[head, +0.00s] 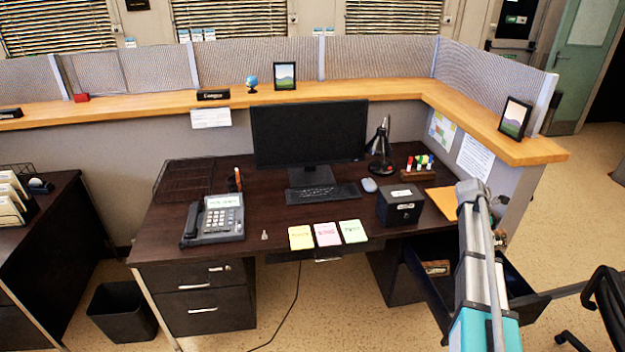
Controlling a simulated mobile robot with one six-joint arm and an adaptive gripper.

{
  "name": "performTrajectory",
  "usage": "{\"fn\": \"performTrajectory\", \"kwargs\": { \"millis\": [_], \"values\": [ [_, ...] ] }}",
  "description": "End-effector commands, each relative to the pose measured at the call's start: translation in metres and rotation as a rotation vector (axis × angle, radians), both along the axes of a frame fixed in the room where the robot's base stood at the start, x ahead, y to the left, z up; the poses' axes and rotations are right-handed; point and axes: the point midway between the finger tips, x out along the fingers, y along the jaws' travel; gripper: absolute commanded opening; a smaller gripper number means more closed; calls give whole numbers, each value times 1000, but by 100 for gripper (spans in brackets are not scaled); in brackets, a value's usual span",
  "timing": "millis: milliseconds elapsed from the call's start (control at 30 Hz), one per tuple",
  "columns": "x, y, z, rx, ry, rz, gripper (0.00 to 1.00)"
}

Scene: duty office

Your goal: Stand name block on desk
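A small wooden block with a pale label (436,267) lies in the open drawer (422,290) at the desk's right; it may be the name block. A black block with a white name label (213,95) stands on the wooden ledge above the desk. The dark brown desk (270,215) fills the middle of the view. My arm rises from the bottom right, in front of the drawer. The end of my arm is largely hidden behind its own links near the desk's right edge. I cannot make out the fingers or anything held in them.
A phone (215,219), three note cards (328,234), a black box (400,205), a keyboard (322,194), a monitor (309,133), a lamp (381,150) and a marker holder (417,174) occupy the desk. A chair (603,310) stands at the lower right. The desk's front left-centre has some bare room.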

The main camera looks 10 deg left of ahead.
Motion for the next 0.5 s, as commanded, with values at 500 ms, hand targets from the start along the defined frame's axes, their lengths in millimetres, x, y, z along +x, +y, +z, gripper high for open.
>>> {"fn": "performTrajectory", "kwargs": {
  "millis": [500],
  "values": [
    [0, 0, 95, 0, 0, 0, 0]
  ]
}}
